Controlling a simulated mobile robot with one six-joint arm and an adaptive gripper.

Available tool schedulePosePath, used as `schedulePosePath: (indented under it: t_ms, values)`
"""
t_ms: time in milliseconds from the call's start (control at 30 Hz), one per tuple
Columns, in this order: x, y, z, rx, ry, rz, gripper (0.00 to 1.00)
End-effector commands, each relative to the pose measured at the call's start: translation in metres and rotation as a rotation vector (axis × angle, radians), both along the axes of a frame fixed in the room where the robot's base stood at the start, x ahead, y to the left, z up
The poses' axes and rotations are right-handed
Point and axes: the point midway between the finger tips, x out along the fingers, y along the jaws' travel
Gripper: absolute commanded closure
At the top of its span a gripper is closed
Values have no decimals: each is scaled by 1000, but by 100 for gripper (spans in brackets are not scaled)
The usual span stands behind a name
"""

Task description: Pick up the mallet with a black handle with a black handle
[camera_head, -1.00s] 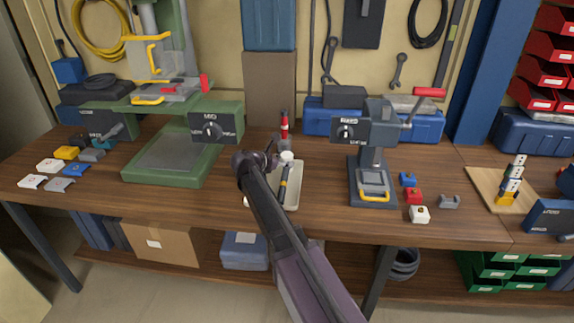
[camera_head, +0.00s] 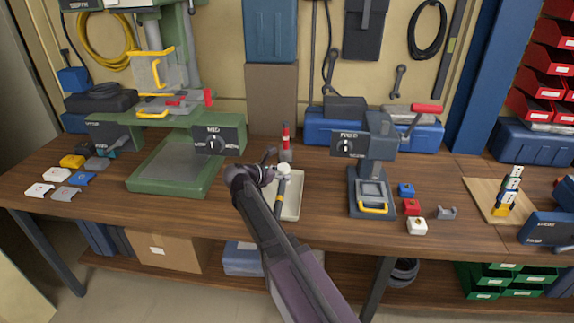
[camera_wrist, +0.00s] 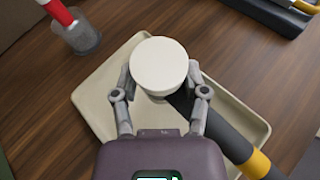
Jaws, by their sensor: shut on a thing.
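The mallet has a round off-white head (camera_wrist: 159,66) and a black handle (camera_wrist: 215,130) with a yellow band. In the wrist view its handle runs down and right from the head. My gripper (camera_wrist: 161,80) is shut on the mallet, with a finger on each side of its head. In the head view the mallet (camera_head: 283,170) is over a shallow beige tray (camera_head: 296,200), beside my gripper (camera_head: 270,172). I cannot tell whether the mallet touches the tray. My arm hides part of the tray.
A red-and-white tool stands in a grey cup (camera_head: 285,155) behind the tray. A green drill press (camera_head: 180,165) is at left, a grey press (camera_head: 372,185) at right. Small coloured blocks lie on the wooden bench (camera_head: 330,215). Bench between tray and grey press is clear.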

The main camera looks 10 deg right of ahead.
Motion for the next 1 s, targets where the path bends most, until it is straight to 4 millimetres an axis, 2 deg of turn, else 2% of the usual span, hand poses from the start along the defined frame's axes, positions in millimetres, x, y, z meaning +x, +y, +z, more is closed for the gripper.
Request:
schedulePosePath:
  t_ms: [33, 100, 400, 633, 1000]
  values:
    - [-16, 4, 3, -1, 0, 1, 100]
    - [-29, 11, 4, -1, 0, 2, 100]
    - [-72, 32, 8, -2, -1, 0, 100]
    - [-85, 38, 9, -1, -1, -1, 100]
    - [-87, 40, 9, -2, -1, -2, 100]
